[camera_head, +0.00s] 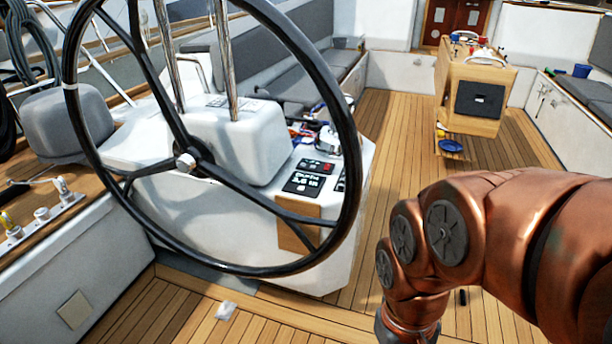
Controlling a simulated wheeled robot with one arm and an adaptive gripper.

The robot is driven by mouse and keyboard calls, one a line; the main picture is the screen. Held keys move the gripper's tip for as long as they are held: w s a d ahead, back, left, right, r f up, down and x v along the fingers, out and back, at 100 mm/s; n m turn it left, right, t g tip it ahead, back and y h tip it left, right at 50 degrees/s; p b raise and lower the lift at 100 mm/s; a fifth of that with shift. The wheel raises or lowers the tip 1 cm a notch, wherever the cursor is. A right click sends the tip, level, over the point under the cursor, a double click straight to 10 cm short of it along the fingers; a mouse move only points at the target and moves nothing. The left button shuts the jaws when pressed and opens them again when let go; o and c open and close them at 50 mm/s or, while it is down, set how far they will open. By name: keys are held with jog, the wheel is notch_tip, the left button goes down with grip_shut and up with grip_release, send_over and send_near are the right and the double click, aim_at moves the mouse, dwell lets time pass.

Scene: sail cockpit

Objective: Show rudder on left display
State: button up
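The left display (303,183) is a small black screen on the white steering pedestal (215,215), seen through the steering wheel (352,165). It shows white text that looks like "Depth" above a number too small to read surely. A black button panel (317,166) with a red button at its right lies just behind the display. A second dark display (340,180) is to the right, mostly hidden by the wheel rim. My copper arm is at the lower right, apart from the pedestal. My gripper is not in view.
A white scrap (226,310) lies on the floor in front. Winch-side levers (42,212) are at left. Wooden floor (390,130) between pedestal and table is clear.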

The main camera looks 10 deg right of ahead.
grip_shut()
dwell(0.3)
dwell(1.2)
